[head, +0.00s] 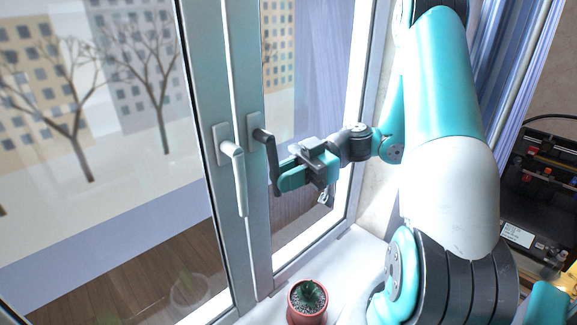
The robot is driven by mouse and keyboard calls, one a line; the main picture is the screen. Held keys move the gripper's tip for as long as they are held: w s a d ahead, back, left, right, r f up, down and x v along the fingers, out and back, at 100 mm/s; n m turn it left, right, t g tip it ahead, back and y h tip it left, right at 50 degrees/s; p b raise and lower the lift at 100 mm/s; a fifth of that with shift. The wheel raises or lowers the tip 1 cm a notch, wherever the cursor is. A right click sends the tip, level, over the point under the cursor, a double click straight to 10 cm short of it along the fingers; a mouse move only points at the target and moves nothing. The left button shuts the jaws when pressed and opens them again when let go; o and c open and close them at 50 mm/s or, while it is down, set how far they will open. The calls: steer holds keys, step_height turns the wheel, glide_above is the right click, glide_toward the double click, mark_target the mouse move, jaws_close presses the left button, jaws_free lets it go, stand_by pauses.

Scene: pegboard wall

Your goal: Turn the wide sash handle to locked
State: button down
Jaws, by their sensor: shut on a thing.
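The window has two sashes side by side. The wide sash (207,90) on the left carries a white handle (239,180) that hangs down from its plate. The narrow sash (247,75) on the right carries a dark grey handle (269,150), also pointing down. My gripper (278,180) reaches in from the right and is shut on the lower part of the dark handle. The white handle is just left of it, apart from the gripper. The fingertips are small and partly hidden, so the exact contact is hard to see.
A potted cactus (307,300) stands on the white sill (345,258) below the handles. A blue curtain (500,60) hangs at the right, with a dark machine (540,185) beyond it. The space in front of the left glass is clear.

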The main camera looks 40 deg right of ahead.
steer(key=shift+f, duration=0.1)
stand_by(0.3)
steer(key=c, duration=1.1)
jaws_free()
steer(key=shift+a, duration=0.1)
steer(key=shift+b, duration=0.35)
